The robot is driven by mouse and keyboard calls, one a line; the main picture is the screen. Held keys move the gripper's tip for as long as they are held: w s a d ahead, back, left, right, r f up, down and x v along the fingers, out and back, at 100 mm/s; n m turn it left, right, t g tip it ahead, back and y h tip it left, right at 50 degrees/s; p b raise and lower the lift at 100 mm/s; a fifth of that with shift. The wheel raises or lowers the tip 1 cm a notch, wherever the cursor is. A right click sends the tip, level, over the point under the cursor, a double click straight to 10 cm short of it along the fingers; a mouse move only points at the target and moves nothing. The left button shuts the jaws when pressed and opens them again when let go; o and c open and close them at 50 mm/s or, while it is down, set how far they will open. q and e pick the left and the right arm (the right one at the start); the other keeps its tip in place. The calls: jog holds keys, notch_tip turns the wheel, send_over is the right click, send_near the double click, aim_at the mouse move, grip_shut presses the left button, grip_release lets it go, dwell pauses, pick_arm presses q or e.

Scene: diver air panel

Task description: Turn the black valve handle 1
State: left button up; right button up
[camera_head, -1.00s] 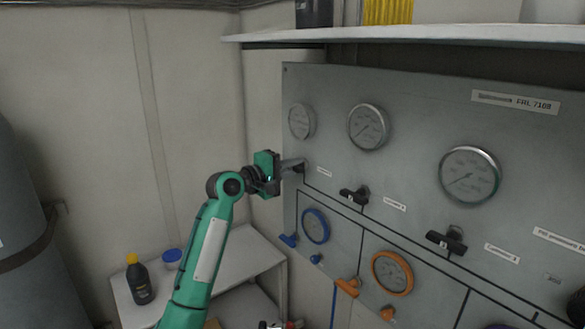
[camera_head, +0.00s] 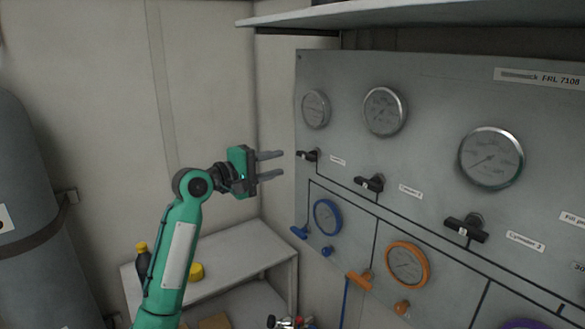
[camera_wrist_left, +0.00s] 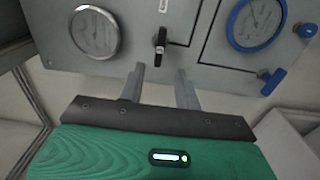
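The leftmost black valve handle (camera_head: 307,155) sits on the grey panel below the small left gauge. In the left wrist view the black handle (camera_wrist_left: 160,40) lies just beyond the fingertips, roughly in line with the gap between them. My left gripper (camera_head: 282,164) is open and empty, with its two fingers apart and pointing at the panel. It is to the left of the handle and not touching it. Two more black handles, one in the middle (camera_head: 369,183) and one further right (camera_head: 466,229), are on the same row. My right gripper is not in view.
The panel (camera_head: 440,110) carries several gauges, a blue handle (camera_head: 299,232) and an orange handle (camera_head: 359,281). A shelf (camera_head: 420,14) juts out above. A small table (camera_head: 240,250) stands below my left arm. A grey cylinder (camera_head: 30,170) is at the far left.

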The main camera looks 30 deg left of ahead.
pick_arm(q)
jog(key=v, duration=0.4)
jog(key=shift+b, duration=0.4)
